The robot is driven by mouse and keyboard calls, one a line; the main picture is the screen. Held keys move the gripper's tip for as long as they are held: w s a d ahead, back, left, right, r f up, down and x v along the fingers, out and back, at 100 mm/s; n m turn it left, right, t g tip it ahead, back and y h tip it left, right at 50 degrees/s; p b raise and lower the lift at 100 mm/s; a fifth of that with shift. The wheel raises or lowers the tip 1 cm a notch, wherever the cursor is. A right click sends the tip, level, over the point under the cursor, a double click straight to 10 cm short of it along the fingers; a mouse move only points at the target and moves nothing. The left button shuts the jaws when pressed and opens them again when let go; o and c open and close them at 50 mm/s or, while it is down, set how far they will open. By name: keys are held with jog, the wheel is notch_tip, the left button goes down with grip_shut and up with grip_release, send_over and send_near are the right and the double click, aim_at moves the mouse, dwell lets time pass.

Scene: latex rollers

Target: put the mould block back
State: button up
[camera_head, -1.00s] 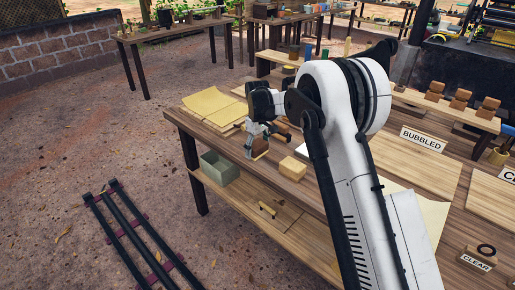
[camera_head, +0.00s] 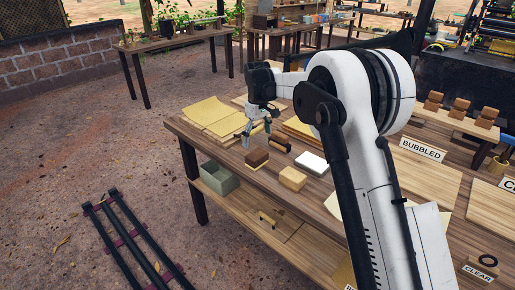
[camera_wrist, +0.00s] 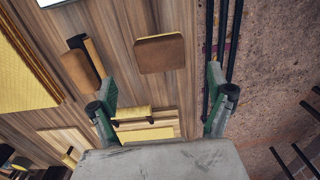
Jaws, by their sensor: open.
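A brown block with a darker top (camera_head: 256,159), likely the mould block, rests on the near table beside its front edge. In the wrist view a brown block with a pale edge (camera_wrist: 160,53) lies on the wood, ahead of the fingers. My gripper (camera_head: 257,135) is open and empty, just above and behind the brown block in the head view. In the wrist view its two green-sided fingers (camera_wrist: 160,95) stand wide apart with nothing gripped. A paler wooden block (camera_head: 292,179) sits to the right of the brown one.
A dark roller piece (camera_head: 280,144) and a white pad (camera_head: 312,162) lie close by. Yellow sheets (camera_head: 212,114) lie to the left. A grey-green bin (camera_head: 219,180) is on the lower shelf. Several brown blocks stand on a raised shelf (camera_head: 456,122) at the right.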

jog(key=s+d+r+m+t, duration=0.2)
jog(key=s+d+r, duration=0.5)
jog(key=s+r, duration=0.2)
jog(key=s+d+r+m+t, duration=0.1)
jog(key=s+d+r+m, duration=0.1)
jog(key=s+d+r, duration=0.6)
jog(key=s+d+f+m+t, duration=0.1)
jog(key=s+d+f+m, duration=0.1)
jog(key=s, duration=0.7)
jog(key=s+d+f+m+t, duration=0.1)
jog(key=s+d+f+m, duration=0.1)
jog(key=s, duration=0.7)
jog(key=s+d+f+m+t, duration=0.2)
jog(key=s+d, duration=0.2)
jog(key=s, duration=0.6)
jog(key=shift+d+f, duration=0.15)
jog(key=shift+d, duration=0.15)
